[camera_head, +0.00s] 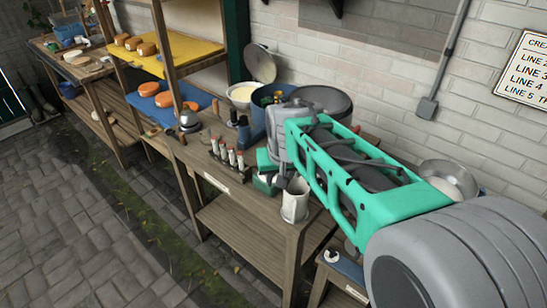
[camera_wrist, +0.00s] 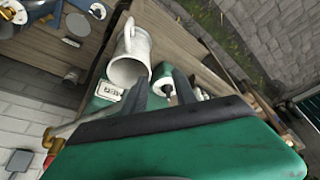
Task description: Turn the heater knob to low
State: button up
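The heater is a small green box (camera_head: 262,184) on the wooden bench, partly hidden behind my gripper. In the wrist view its green top (camera_wrist: 97,103) carries a small white label whose text I cannot read. A dark knob with a white face (camera_wrist: 167,88) shows between my fingers. My gripper (camera_wrist: 163,93) has its two dark fingers apart, one on each side of the knob; I cannot tell whether they touch it. In the head view my gripper (camera_head: 281,183) points down beside the heater. Which setting the knob points to is not readable.
A white mug (camera_head: 295,201) stands right beside the heater, close to my fingers; it also shows in the wrist view (camera_wrist: 129,58). Several small bottles (camera_head: 228,154) stand left of it along the bench edge.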

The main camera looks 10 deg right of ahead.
jog(key=w+m+p, duration=0.1)
jog(key=w, duration=0.9)
jog(key=shift+t, duration=0.3)
jog(key=x, duration=0.3)
jog(key=p+x, duration=0.1)
jog(key=x, duration=0.4)
jog(key=shift+w+d+f, duration=0.25)
jog(key=shift+d+f, duration=0.05)
jog(key=shift+d, duration=0.1)
jog(key=shift+c, duration=0.4)
grip_shut()
